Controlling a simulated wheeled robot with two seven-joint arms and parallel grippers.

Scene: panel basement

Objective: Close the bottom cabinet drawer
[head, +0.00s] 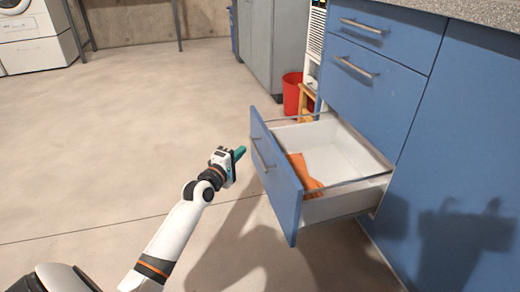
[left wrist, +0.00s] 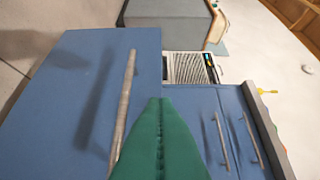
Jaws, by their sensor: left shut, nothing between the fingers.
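The bottom cabinet drawer (head: 275,180) is pulled far out of the blue cabinet (head: 376,90). Its blue front faces left, and its bar handle (head: 261,154) shows on that front. My left gripper (head: 240,152), with green fingers, is just left of the drawer front, near the handle. It is shut and empty; whether it touches the front I cannot tell. In the left wrist view the shut fingers (left wrist: 160,135) point toward the blue drawer front (left wrist: 70,90), with its long handle (left wrist: 125,105) to their left. My right gripper is not in view.
An orange object (head: 303,172) lies inside the white drawer. Two shut drawers with bar handles (head: 357,67) sit above. A red bin (head: 292,93) stands behind the open drawer. The concrete floor (head: 110,120) on the left is clear.

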